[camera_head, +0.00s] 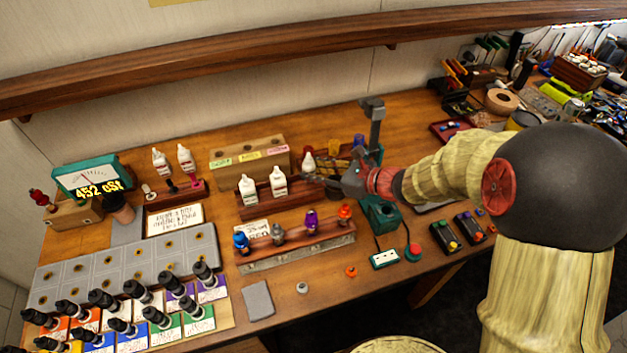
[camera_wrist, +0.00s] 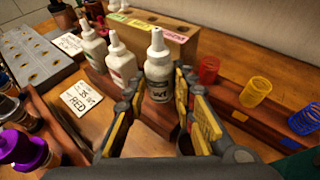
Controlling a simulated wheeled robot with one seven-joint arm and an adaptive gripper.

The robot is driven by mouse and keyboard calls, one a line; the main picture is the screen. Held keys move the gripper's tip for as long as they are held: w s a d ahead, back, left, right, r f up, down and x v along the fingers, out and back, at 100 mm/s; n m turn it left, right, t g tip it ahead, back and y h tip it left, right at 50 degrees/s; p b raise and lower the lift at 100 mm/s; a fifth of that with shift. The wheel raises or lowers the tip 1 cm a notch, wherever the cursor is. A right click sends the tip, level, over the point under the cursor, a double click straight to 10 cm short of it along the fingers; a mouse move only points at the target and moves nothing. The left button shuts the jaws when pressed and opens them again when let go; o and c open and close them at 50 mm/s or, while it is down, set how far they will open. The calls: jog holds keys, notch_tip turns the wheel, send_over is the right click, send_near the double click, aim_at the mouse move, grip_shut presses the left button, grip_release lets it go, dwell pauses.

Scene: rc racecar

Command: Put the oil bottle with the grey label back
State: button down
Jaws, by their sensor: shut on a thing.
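A white oil bottle (camera_wrist: 158,68) with a greyish label stands upright between the fingers of my gripper (camera_wrist: 160,112) in the wrist view. My gripper is shut on it. In the head view this bottle (camera_head: 308,162) shows at the tip of my gripper (camera_head: 318,178), at the right end of the reddish-brown wooden rack (camera_head: 262,208). Two other white bottles stand in the rack to its left, a near one (camera_head: 279,181) and a farther one (camera_head: 248,189). The held bottle's base is hidden, so I cannot tell whether it is seated in the rack.
A wooden box with coloured labels (camera_head: 248,163) stands behind the rack. Red (camera_wrist: 209,70), yellow (camera_wrist: 256,92) and blue (camera_wrist: 306,120) springs stand to the right. A row of coloured shock absorbers (camera_head: 278,236) is in front. Two more white bottles (camera_head: 185,158) stand at the back left.

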jog(key=shift+w+a+f+b, duration=0.1)
jog(key=shift+f+b, duration=0.25)
jog(key=shift+f, duration=0.55)
jog(key=shift+w+a+f+b, duration=0.1)
jog(key=shift+f+b, duration=0.25)
jog(key=shift+f, duration=0.55)
jog(key=shift+f, duration=0.1)
jog(key=shift+f, duration=0.15)
jog(key=c, duration=1.6)
grip_release()
jog(key=shift+o, duration=0.6)
